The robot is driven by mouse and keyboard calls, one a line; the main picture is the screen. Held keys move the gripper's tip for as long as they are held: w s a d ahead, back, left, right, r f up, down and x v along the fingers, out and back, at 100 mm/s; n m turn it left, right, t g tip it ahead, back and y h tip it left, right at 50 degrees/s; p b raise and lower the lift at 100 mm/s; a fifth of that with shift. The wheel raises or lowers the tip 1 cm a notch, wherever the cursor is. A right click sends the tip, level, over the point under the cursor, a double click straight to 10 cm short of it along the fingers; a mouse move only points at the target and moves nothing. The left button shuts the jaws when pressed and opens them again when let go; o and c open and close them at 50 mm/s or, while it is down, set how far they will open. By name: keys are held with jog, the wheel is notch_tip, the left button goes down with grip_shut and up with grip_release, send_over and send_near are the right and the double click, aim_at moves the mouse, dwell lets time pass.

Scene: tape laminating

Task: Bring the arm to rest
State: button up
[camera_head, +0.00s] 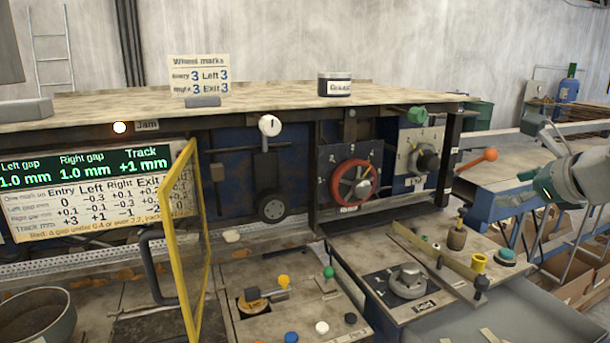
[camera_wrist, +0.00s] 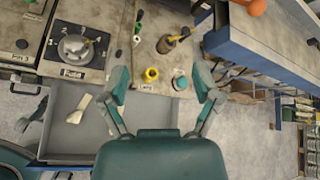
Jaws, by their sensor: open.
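My gripper (camera_wrist: 162,84) is open and empty in the wrist view, its two green-tipped fingers spread wide. Behind and between the fingers are a yellow ring-shaped part (camera_wrist: 151,75) and a teal round button (camera_wrist: 180,82) on the worktop. No contact with either can be seen. In the head view my arm's end (camera_head: 568,178) hangs at the right edge, beside the machine and near the orange ball knob (camera_head: 490,154). The fingertips are hard to make out there.
The machine bench has a red handwheel (camera_head: 356,183), a yellow guard frame (camera_head: 187,245) standing open, and a fold dial (camera_head: 408,281). A grey tray (camera_wrist: 62,118) with pale scraps lies below the bench edge. A blue-sided table (camera_wrist: 262,60) stands on the right.

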jog(key=s+a+f+n+g, duration=0.2)
jog(key=s+a+f+n, duration=0.2)
jog(key=a+f+n, duration=0.3)
jog(key=s+a+f+n+g, duration=0.2)
jog(key=s+a+f+n, duration=0.3)
jog(key=a, duration=0.4)
jog(key=s+a+f+n+g+h, duration=0.2)
jog(key=s+a+f+n, duration=0.3)
jog(key=s+f+n, duration=0.5)
jog(key=f+n, duration=0.1)
jog(key=n, duration=0.4)
jog(key=shift+f+n, duration=0.3)
jog(key=shift+f, duration=0.05)
